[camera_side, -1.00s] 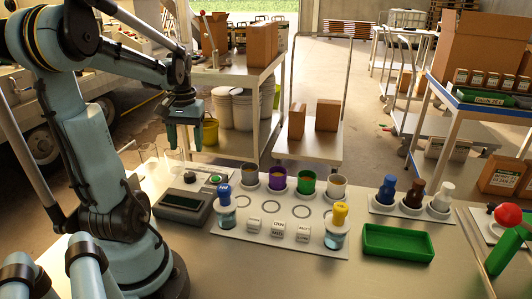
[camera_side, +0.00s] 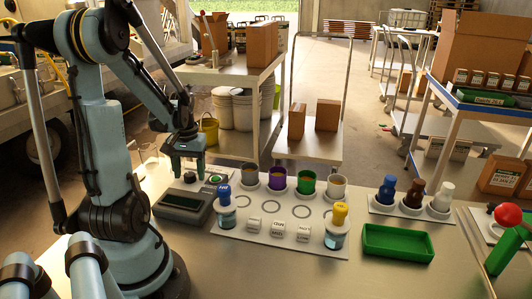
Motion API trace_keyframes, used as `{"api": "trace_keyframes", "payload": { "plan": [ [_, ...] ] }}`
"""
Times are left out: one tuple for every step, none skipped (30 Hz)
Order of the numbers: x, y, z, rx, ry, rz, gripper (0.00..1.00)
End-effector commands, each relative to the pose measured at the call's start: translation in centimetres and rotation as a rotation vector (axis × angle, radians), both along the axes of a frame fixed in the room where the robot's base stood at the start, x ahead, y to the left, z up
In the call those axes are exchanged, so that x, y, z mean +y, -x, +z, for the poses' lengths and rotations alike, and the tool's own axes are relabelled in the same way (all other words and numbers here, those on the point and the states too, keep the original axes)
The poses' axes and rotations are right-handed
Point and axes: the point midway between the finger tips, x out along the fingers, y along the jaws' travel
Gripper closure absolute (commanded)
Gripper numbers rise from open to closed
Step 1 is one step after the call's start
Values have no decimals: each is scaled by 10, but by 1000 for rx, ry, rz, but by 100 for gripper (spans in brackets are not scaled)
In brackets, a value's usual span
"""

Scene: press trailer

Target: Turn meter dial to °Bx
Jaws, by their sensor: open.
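The meter (camera_side: 185,207) is a grey box with a dark display, lying on the steel bench at the left. A dark dial (camera_side: 190,177) and a green button (camera_side: 215,180) sit on its back part. The dial's marking is too small to read. My gripper (camera_side: 188,174) is open, pointing down, with its fingertips low at the dial, which lies between or just behind them. I cannot tell whether the fingers touch it.
A white rack (camera_side: 280,232) right of the meter holds several coloured cups and two capped bottles. Clear glassware (camera_side: 150,160) stands behind the meter. A green tray (camera_side: 397,243) and a bottle holder (camera_side: 412,208) are further right. The front of the bench is clear.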

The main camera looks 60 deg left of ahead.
Motion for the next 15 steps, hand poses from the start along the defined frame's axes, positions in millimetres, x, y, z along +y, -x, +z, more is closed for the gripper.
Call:
{"api": "trace_keyframes", "payload": {
  "plan": [
    [0, 0, 0, 0, 0, 0, 40],
    [0, 0, 0, 0, 0, 0, 40],
    [0, 0, 0, 0, 0, 0, 40],
    [0, 0, 0, 0, 0, 0, 40],
    [0, 0, 0, 0, 0, 0, 41],
    [0, 0, 0, 0, 0, 0, 47],
    [0, 0, 0, 0, 0, 0, 52],
    [0, 0, 0, 0, 0, 0, 57],
    [0, 0, 0, 0, 0, 0, 63],
    [0, 0, 0, 0, 0, 0, 67],
    [0, 0, 0, 0, 0, 0, 72],
    [0, 0, 0, 0, 0, 0, 78],
    [0, 0, 0, 0, 0, 0, 83],
    [0, 0, 0, 0, 0, 0, 87],
    [0, 0, 0, 0, 0, 0, 93]
  ]
}}
